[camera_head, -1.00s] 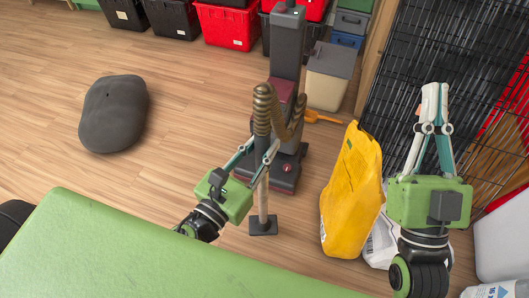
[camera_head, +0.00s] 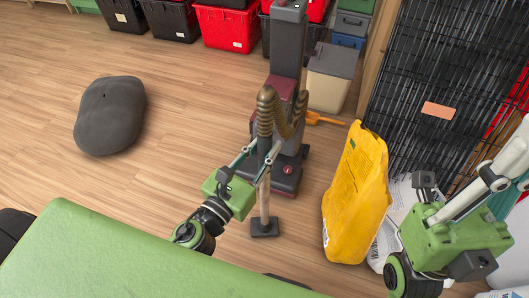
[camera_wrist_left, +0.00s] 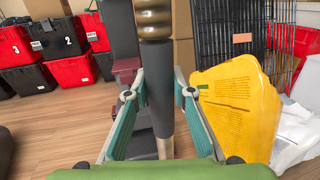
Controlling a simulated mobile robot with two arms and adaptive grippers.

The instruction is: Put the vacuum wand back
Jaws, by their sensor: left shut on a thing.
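The vacuum wand (camera_head: 264,195) stands nearly upright on its dark flat foot (camera_head: 264,228), with a ribbed bronze hose (camera_head: 265,105) at its top. The hose loops to the grey and dark red vacuum body (camera_head: 286,55) just behind. My left gripper (camera_head: 262,152) is shut on the wand's dark upper sleeve. In the left wrist view, the wand (camera_wrist_left: 159,100) runs between the two teal fingers of this gripper (camera_wrist_left: 158,88). My right gripper (camera_head: 508,165) is at the right edge, its fingertips partly cut off and apart from the wand.
A yellow bag (camera_head: 355,195) stands right of the wand, with a white bag (camera_head: 405,210) behind it. A black wire crate (camera_head: 430,80) is at the right. A dark grey lump (camera_head: 110,115) lies on the left floor. Totes (camera_head: 228,25) line the back. A green surface (camera_head: 130,255) is in front.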

